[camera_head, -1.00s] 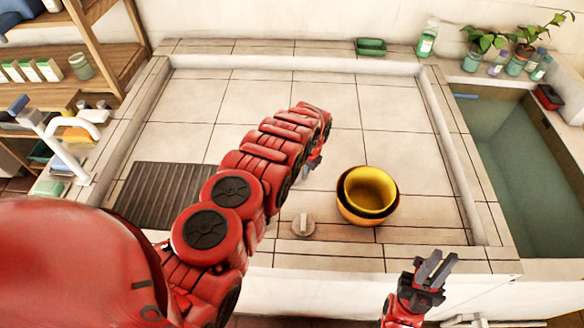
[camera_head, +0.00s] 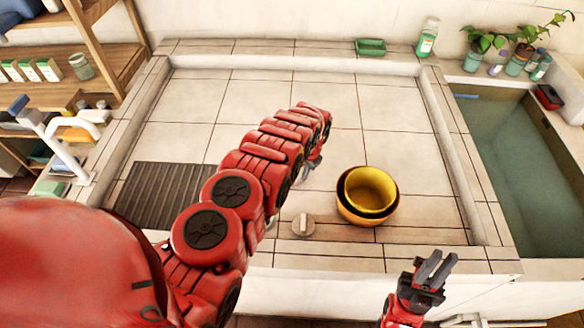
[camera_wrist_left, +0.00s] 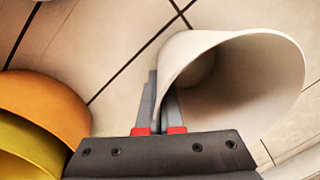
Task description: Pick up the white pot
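The white pot (camera_wrist_left: 268,65) shows in the left wrist view at the right, its wide mouth turned toward the camera. My left gripper (camera_wrist_left: 160,88) has one finger outside and one inside the pot's wall, close together, with the wall between them. It looks shut on the wall near the rim. In the head view the pot is hidden behind my left arm, and only a sliver of the left gripper (camera_head: 316,160) shows. My right gripper (camera_head: 437,266) is empty, fingers apart, in front of the counter's near edge.
A yellow bowl (camera_head: 371,188) sits nested in an orange bowl (camera_head: 361,216) to the right of my left gripper; both also show in the left wrist view. A round grey knob-like piece (camera_head: 303,225) lies near the front edge. A dark ribbed mat (camera_head: 160,192) lies left. The back tiles are clear.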

